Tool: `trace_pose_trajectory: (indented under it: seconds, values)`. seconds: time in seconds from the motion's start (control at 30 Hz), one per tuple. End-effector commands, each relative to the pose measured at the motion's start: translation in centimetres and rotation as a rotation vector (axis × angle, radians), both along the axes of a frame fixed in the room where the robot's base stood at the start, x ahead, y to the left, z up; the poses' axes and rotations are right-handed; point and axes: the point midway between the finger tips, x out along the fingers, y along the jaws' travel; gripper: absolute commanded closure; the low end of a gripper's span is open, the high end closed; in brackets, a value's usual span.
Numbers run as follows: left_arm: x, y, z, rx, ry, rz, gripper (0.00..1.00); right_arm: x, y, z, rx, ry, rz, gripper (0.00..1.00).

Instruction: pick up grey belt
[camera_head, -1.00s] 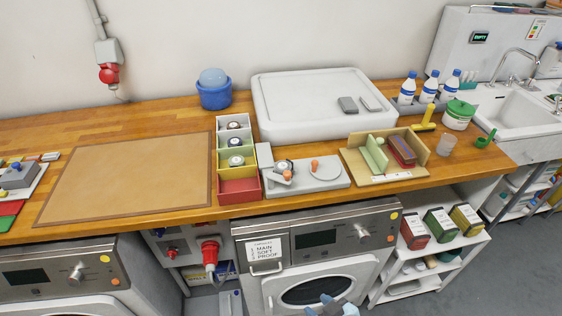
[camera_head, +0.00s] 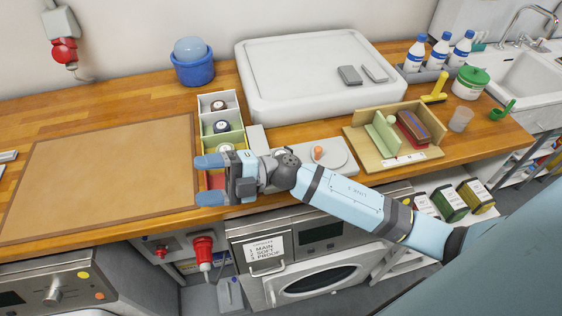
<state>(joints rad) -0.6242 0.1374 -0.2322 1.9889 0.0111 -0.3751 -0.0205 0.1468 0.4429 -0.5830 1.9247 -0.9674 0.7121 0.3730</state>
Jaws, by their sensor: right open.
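No belt can be told for certain as the grey one. Several small dark rolls with pale round faces sit in a divided box (camera_head: 238,110) on the wooden counter. One roll (camera_head: 219,105) is in the back part, another roll (camera_head: 221,126) is in front of it, and a third roll (camera_head: 226,148) is close to my gripper. My right gripper (camera_head: 208,180) is open and empty, fingers pointing left over the front of the box. It hides much of the yellow and red compartments. Whether it touches the box is unclear. My left gripper is out of view.
A brown mat (camera_head: 110,175) lies clear at left. A blue tub (camera_head: 193,70) and a large white tray (camera_head: 320,80) stand behind. A wooden holder (camera_head: 363,150) and bottles stand at right.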

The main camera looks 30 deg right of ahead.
Motion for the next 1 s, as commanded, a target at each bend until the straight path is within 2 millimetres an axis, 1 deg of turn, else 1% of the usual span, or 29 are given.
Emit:
trace_pose_trajectory:
  seconds: [0.03,0.13,0.17,0.27,0.33,0.43,0.47,0.5,0.6,0.7,0.8,0.83,0.93,1.0]
  values:
    - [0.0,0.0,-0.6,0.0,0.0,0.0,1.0,0.0,0.2,-0.1,-0.101,-0.089,0.089,0.29]
    - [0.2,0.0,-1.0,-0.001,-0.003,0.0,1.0,-0.1,-0.1,-1.1,-0.325,-0.224,0.254,0.29]
    - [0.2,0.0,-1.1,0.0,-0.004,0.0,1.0,0.1,-0.5,-1.5,-0.4,-0.257,0.3,0.29]
    - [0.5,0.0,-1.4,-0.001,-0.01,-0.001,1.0,1.2,-2.8,-3.1,-0.673,-0.345,0.419,0.29]
    - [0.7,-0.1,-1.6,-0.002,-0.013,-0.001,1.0,2.6,-5.2,-3.9,-0.88,-0.383,0.479,0.29]
    - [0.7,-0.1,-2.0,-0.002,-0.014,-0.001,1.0,5.0,-9.5,-4.2,-1.177,-0.399,0.519,0.29]
    - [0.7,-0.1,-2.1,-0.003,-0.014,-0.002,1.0,5.8,-10.8,-4.1,-1.259,-0.396,0.522,0.29]
    - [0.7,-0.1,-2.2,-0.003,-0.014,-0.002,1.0,6.7,-12.5,-3.9,-1.363,-0.388,0.521,0.29]
    - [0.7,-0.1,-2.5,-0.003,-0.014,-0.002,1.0,8.6,-16.4,-2.8,-1.579,-0.353,0.498,0.29]
    - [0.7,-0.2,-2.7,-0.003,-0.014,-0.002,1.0,9.8,-19.0,-1.7,-1.724,-0.318,0.467,0.29]
    - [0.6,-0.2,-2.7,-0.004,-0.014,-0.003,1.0,10.4,-20.5,-1.1,-1.801,-0.292,0.447,0.29]
    - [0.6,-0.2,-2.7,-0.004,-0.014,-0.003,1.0,10.4,-20.7,-1.1,-1.812,-0.288,0.444,0.29]
    - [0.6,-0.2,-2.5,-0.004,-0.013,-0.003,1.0,10.5,-21.0,-2.1,-1.827,-0.28,0.443,0.29]
    - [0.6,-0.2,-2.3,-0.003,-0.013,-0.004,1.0,10.4,-21.0,-3.5,-1.826,-0.28,0.445,0.29]
